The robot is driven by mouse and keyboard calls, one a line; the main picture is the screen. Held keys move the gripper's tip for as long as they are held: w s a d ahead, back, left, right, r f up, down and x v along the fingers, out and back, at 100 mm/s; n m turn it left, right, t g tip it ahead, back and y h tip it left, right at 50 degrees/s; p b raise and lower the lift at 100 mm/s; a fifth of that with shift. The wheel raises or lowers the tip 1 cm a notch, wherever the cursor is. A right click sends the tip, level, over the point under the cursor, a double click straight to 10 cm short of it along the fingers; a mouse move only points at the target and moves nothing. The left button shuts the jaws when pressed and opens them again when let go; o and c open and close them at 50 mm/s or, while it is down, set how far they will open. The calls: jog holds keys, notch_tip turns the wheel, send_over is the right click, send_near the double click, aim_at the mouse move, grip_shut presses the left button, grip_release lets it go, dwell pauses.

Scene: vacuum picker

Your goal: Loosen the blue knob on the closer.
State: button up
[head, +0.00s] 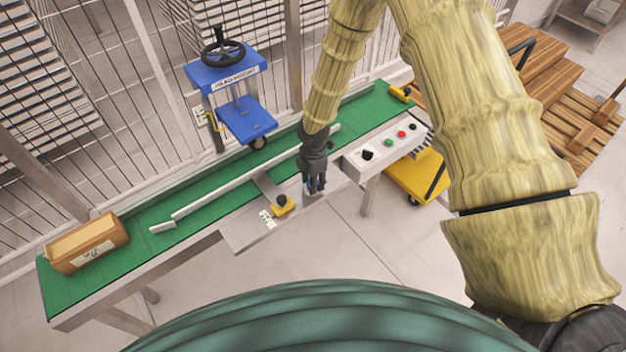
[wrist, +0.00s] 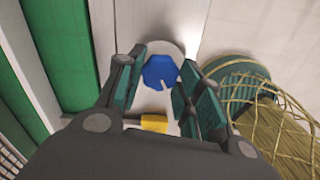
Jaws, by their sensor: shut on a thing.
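The blue knob (wrist: 160,70) shows in the wrist view, with a pale pointer mark, on a light round base. My gripper (wrist: 158,84) has one dark green-padded finger on each side of it and is shut on it. In the head view my gripper (head: 316,187) reaches down at the front edge of the conveyor, and only a sliver of blue shows beside its fingers. The closer's grey plate (head: 238,238) is beside it, with a yellow part (head: 281,205) on top; a yellow part (wrist: 153,123) also shows below the knob in the wrist view.
A green conveyor (head: 190,190) with a white rail runs behind, with a cardboard box (head: 88,243) at its left end. A control box (head: 385,145) with buttons stands right of my gripper. A blue handwheel unit (head: 228,75) stands behind, before a mesh fence.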

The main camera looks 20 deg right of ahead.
dwell(0.4)
jog(key=o, duration=1)
jog(key=shift+o, duration=0.2)
notch_tip(320, 180, up, 12)
dwell(0.5)
